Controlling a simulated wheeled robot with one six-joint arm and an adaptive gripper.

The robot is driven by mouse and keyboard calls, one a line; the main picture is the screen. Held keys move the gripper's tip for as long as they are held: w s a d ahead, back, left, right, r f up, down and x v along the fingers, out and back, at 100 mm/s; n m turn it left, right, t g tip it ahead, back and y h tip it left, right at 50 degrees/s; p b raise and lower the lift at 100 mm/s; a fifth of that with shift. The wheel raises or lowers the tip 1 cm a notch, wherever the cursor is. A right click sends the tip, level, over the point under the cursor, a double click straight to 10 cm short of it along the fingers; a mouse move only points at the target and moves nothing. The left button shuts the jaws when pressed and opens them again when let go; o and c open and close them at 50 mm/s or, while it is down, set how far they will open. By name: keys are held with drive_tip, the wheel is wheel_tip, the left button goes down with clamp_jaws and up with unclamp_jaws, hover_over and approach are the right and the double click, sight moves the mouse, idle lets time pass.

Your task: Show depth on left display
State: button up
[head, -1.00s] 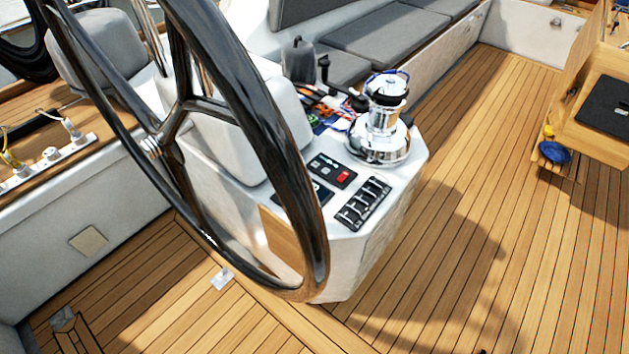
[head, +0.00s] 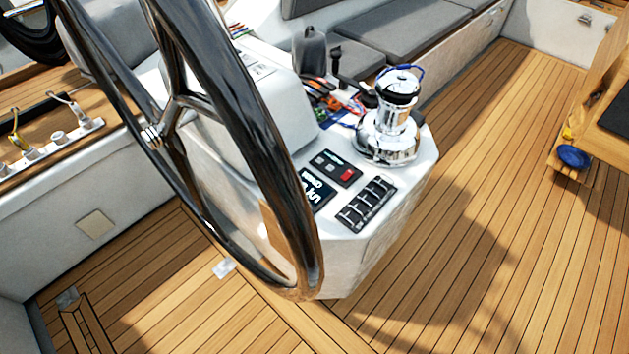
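A small dark display (head: 317,190) with white characters is set in the top of the white helm console (head: 385,225). It seems to read "WIND" and "kn", and the wheel rim partly covers its left side. Beside it is a black panel (head: 336,168) with a red button (head: 347,175). A black bank of several rocker switches (head: 367,204) lies nearer the console's front right edge. I cannot tell whether another display is hidden behind the wheel. My gripper is not in view.
A large black steering wheel (head: 235,90) stands in front of the console. A chrome winch (head: 388,130) with ropes (head: 335,98) behind it stands on the console's far end. The teak deck (head: 480,200) to the right is clear. A wooden table (head: 605,120) stands at far right.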

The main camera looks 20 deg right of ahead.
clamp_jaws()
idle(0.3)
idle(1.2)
